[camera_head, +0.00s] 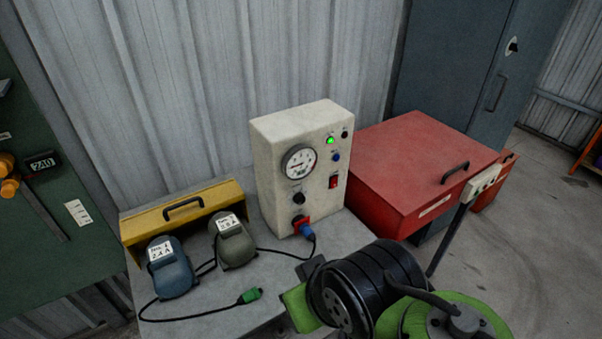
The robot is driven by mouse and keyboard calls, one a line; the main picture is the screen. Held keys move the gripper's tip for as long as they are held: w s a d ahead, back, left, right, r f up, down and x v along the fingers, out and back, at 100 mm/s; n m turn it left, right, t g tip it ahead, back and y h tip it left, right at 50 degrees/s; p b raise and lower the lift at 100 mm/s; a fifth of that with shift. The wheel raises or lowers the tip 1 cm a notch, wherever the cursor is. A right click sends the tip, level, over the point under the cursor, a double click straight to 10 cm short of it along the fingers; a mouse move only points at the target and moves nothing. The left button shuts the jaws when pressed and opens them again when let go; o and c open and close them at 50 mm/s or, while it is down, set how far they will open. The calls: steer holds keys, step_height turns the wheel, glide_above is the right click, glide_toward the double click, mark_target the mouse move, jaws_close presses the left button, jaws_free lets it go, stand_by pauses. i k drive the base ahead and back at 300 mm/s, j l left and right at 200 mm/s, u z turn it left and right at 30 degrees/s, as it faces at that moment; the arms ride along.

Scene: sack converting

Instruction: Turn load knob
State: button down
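A cream control box (275,150) stands upright at the back of the grey bench. Its front has a round dial gauge (299,161) with a white face. A black knob (299,198) sits below the gauge, and a small blue knob or button (337,156) sits at upper right. The labels are too small to read, so I cannot tell which is the load knob. My black and green arm is at lower right, in front of the box. A dark block and green piece at its left end are apart from the knobs; no fingertips can be made out.
A blue plug (307,231) sits in a red socket low on the box. Two labelled weights or units, blue (170,275) and grey-green (235,250), stand left with cables. A yellow case (180,210) is behind them. A red cabinet (420,165) stands right.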

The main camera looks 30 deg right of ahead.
mark_target(299, 198)
steer(key=k+u, duration=0.15)
steer(key=u, duration=0.2)
steer(key=k+u, duration=0.1)
steer(key=u, duration=0.3)
steer(key=k+j+u, duration=0.1)
steer(key=u, duration=0.25)
